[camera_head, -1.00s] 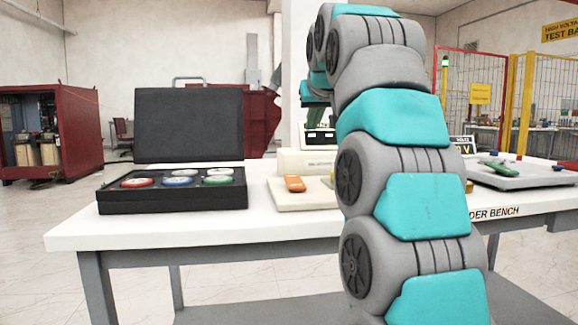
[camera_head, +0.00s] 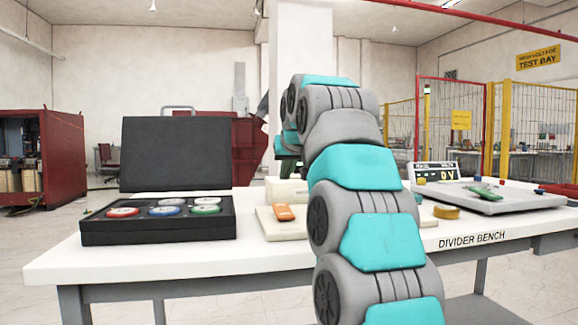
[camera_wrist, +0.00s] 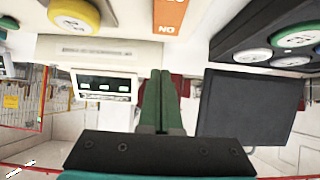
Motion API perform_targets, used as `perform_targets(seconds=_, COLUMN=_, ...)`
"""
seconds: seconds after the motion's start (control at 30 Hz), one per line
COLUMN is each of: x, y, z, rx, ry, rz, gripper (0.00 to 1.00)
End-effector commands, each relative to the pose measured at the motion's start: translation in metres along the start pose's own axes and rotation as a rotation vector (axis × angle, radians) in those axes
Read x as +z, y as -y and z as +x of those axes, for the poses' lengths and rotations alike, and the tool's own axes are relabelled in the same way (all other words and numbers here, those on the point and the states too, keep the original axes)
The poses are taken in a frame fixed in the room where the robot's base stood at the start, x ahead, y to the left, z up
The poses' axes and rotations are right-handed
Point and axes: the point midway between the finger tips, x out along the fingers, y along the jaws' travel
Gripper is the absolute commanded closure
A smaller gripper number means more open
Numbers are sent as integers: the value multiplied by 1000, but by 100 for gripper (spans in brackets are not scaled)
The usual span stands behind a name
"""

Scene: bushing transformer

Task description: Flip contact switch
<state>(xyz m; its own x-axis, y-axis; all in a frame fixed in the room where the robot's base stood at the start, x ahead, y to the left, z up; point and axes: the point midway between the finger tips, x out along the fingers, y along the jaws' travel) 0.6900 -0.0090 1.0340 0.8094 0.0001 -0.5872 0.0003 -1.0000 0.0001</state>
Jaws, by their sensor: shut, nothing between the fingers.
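An orange switch (camera_head: 284,212) sits on a cream base (camera_head: 268,228) on the white bench, left of my arm in the head view. In the wrist view, which looks upside down, an orange part marked "NO" (camera_wrist: 171,14) shows at the top edge, cut off by the frame. My gripper (camera_wrist: 160,78) shows in the wrist view with its green fingers together and empty, apart from the orange part. In the head view my arm hides much of the base's right side, and my fingertips cannot be made out.
An open black case (camera_head: 160,232) with several coloured discs stands left of the switch. A yellow knob (camera_head: 446,212), a meter display (camera_head: 435,172) and a grey panel (camera_head: 500,202) are right of my arm. The bench's front left surface (camera_head: 150,262) is clear.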

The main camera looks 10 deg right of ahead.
Motion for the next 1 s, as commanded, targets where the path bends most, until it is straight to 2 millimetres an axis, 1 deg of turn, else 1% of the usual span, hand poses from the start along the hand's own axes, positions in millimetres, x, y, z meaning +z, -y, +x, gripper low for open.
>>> perform_targets(seconds=0.03, x=1, y=0, z=11, rx=0, ry=4, rz=0, gripper=100)
perform_targets(seconds=0.17, x=1, y=0, z=37, rx=0, ry=3, rz=0, gripper=100)
perform_targets(seconds=0.6, x=23, y=-1, z=56, rx=0, ry=2, rz=0, gripper=100)
perform_targets(seconds=0.73, x=27, y=0, z=60, rx=0, ry=1, rz=0, gripper=100)
perform_targets(seconds=1.0, x=29, y=0, z=62, rx=0, ry=0, rz=0, gripper=100)
